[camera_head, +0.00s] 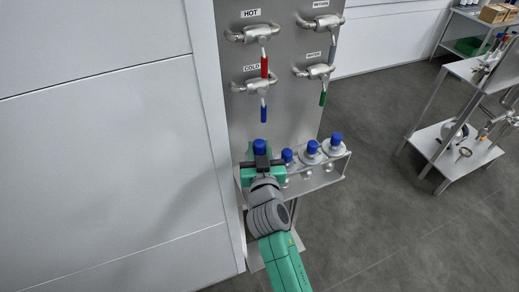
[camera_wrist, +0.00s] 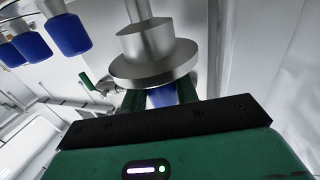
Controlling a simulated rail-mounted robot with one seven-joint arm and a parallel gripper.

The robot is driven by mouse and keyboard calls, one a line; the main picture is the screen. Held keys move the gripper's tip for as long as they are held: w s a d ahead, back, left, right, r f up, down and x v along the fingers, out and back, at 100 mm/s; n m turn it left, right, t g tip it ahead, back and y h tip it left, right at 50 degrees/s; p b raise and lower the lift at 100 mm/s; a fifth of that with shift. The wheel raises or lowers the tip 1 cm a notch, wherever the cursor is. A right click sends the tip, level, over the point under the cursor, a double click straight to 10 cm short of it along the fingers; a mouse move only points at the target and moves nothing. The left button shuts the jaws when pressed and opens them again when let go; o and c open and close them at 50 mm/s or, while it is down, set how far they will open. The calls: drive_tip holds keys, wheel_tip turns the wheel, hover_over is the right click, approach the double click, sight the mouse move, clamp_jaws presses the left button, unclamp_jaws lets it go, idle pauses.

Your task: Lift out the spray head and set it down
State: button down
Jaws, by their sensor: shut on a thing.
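A spray head with a blue top (camera_head: 259,146) is at the left end of a metal rack (camera_head: 325,183) on the panel. In the wrist view its stepped metal body and round flange (camera_wrist: 152,66) fill the upper middle, with a bit of blue showing between the fingers. My gripper (camera_head: 260,159) is shut on this spray head; in the wrist view its green fingers (camera_wrist: 160,99) stand on both sides of the blue part. The gripper hides the spray head's lower part in the head view, so I cannot tell if it is clear of the rack.
Several other blue-topped heads (camera_head: 312,147) stand to the right in the rack. Above are valves with a red handle (camera_head: 264,67), a blue handle (camera_head: 263,113) and a green handle (camera_head: 322,98). A shelved cart (camera_head: 460,150) stands right. The floor between is clear.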

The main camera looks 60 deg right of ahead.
drive_tip(key=shift+f+b, duration=3.7)
drive_tip(key=shift+b, duration=0.3)
drive_tip(key=c, duration=1)
unclamp_jaws()
drive_tip(key=shift+f, duration=0.1)
drive_tip(key=v, duration=0.7)
drive_tip(key=shift+s+a, duration=0.2)
drive_tip(key=shift+a, duration=0.15)
